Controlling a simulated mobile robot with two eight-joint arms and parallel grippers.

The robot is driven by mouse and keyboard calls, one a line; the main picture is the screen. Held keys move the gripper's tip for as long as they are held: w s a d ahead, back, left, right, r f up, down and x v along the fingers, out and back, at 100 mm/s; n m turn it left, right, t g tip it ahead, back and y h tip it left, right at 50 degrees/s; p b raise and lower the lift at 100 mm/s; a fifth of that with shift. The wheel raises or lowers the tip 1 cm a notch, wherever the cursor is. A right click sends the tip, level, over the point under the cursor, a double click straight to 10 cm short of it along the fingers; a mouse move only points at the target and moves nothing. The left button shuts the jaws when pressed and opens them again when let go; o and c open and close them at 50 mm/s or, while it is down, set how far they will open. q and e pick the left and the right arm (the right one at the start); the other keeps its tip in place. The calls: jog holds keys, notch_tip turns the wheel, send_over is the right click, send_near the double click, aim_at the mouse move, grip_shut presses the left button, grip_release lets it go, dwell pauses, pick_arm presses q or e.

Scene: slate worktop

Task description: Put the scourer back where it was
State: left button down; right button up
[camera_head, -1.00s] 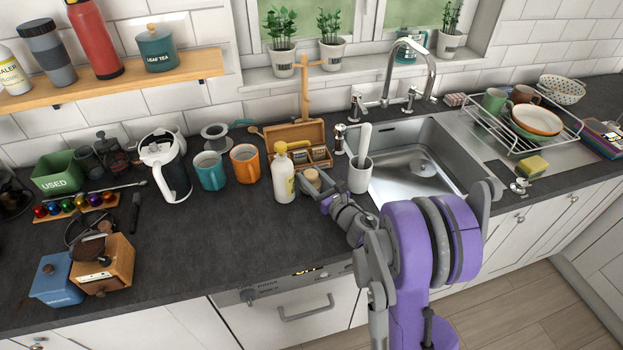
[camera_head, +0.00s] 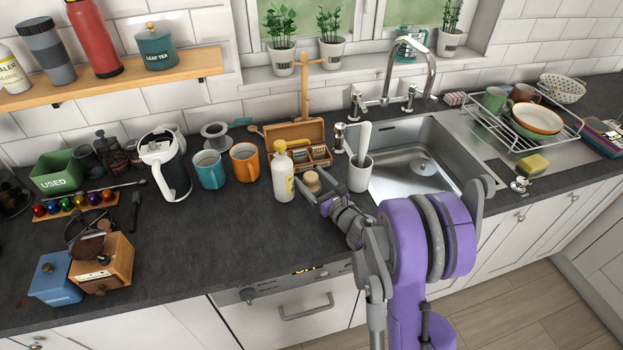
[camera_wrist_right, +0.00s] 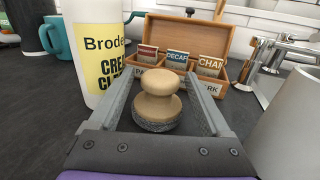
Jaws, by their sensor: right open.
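The scourer (camera_head: 312,181) is a round wooden knob on a grey mesh pad. In the right wrist view the scourer (camera_wrist_right: 157,98) sits between the two grey fingers of my right gripper (camera_wrist_right: 160,100). The fingers are open, with a gap visible on each side of the knob. In the head view my right gripper (camera_head: 314,188) reaches in from the lower right, low over the worktop. My left gripper is not in view.
The cleaner bottle (camera_head: 284,178) stands close to the left finger. A wooden tea box (camera_head: 297,132) is behind the scourer, and a white pot with a brush (camera_head: 360,175) is to the right, before the sink (camera_head: 440,145).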

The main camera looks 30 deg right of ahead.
jog(key=shift+s+r, duration=0.15)
jog(key=shift+r, duration=0.15)
jog(key=s, duration=0.3)
jog(key=s+b, duration=0.1)
jog(key=s, duration=0.3)
jog(key=s+d+b, duration=0.1)
jog(key=s, duration=0.2)
jog(key=shift+s+f, duration=0.15)
jog(key=shift+s, duration=0.75)
